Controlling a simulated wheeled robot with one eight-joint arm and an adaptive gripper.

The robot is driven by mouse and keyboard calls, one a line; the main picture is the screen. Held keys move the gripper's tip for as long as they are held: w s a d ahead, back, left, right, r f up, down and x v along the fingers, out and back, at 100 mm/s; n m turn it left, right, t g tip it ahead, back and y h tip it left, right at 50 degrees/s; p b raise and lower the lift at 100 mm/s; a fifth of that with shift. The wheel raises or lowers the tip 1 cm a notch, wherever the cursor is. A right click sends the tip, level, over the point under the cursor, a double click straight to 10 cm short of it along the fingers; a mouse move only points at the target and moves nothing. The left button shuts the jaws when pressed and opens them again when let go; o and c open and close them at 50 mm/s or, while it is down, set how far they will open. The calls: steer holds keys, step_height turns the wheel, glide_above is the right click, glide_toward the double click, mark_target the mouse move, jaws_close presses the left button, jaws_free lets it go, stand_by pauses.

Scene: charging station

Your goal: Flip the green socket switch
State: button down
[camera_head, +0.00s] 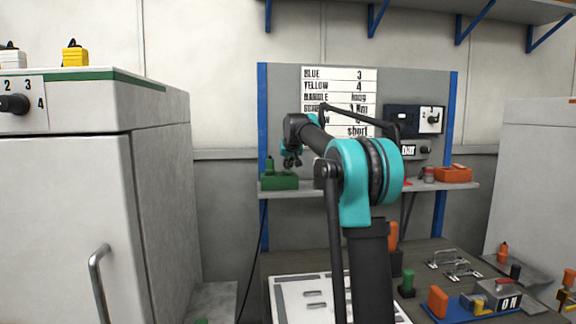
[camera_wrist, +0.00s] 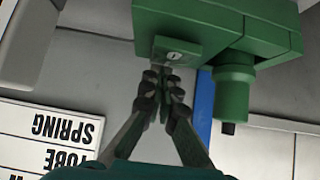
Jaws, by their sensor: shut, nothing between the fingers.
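The green socket (camera_head: 279,182) sits at the left end of the wall shelf. In the upside-down wrist view, its green body (camera_wrist: 215,22) fills the top. A small protruding green switch (camera_wrist: 186,47) with a pale mark shows on it. A green cylinder with a dark tip (camera_wrist: 232,92) sticks out beside the switch. My gripper (camera_wrist: 162,74) is shut and empty, its fingertips right at the switch; I cannot tell whether they touch it. In the head view my gripper (camera_head: 291,160) is just above the socket, and my arm hides part of the board behind.
The shelf (camera_head: 312,190) also holds an orange box (camera_head: 453,174) at right. A lettered sign (camera_head: 345,84) and a dark dial panel (camera_head: 415,118) are on the board. A grey cabinet (camera_head: 75,200) stands at left. The workbench below carries several parts.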

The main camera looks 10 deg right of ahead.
steer(key=shift+s, duration=0.15)
steer(key=shift+s+r, duration=0.2)
steer(key=shift+s, duration=0.5)
steer(key=shift+r, duration=0.5)
step_height(320, 180, up, 4)
steer(key=shift+r, duration=0.1)
steer(key=w+r+v, duration=0.1)
steer(key=v, duration=0.7)
steer(key=shift+s+r, duration=0.2)
steer(key=shift+r, duration=0.1)
steer(key=shift+s, duration=0.1)
